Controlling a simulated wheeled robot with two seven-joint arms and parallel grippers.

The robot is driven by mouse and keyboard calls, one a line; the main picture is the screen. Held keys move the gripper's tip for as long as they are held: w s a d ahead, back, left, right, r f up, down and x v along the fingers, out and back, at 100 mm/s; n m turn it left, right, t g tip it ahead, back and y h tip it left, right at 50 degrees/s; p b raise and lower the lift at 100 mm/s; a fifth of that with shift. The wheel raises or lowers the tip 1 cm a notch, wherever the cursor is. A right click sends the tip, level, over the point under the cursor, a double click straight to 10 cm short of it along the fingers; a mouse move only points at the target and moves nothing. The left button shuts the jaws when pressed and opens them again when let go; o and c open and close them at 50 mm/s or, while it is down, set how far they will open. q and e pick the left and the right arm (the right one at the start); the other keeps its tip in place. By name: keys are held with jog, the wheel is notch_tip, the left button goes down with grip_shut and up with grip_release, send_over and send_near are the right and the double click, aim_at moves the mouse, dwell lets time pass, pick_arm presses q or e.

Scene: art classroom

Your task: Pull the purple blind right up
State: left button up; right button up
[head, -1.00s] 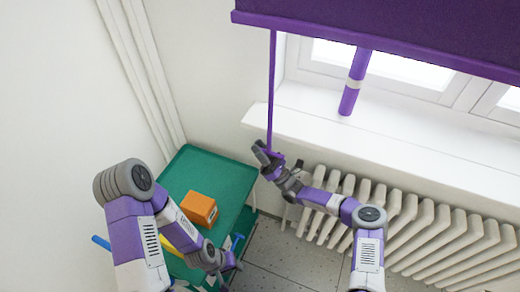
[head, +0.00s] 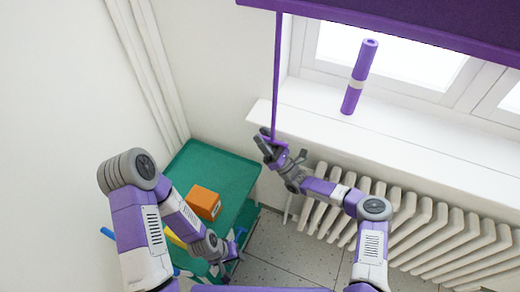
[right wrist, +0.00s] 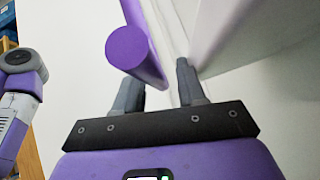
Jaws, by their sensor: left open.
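The purple blind (head: 420,18) hangs over the top of the window, its lower edge above the sill. My left gripper (head: 236,250) is open and empty, low beside the trolley.
A green trolley (head: 230,172) with an orange box (head: 203,203) stands in the corner. A white radiator (head: 430,225) runs under the white sill (head: 400,150). A purple roll with a pale band (head: 361,75) stands on the sill.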

jog(key=s+d+f+b, duration=0.3)
jog(key=d+f, duration=0.1)
jog(key=f, duration=0.6)
jog(key=s+a+f+n+g+h+p, duration=0.15)
jog(key=s+a+f+n+g, duration=0.25)
jog(key=s+a+n+g, duration=0.65)
jog(key=s+f+n+g+h+p, duration=0.1)
jog(key=s+f+n+g+h, duration=0.4)
jog(key=s, duration=0.6)
jog(key=shift+s+d+f+g+h+p, duration=0.15)
jog(key=shift+d+f+g+h+p, duration=0.3)
jog(key=shift+f+g+h, duration=1.1)
jog(key=shift+f+t+y, duration=0.3)
jog(key=shift+t, duration=0.1)
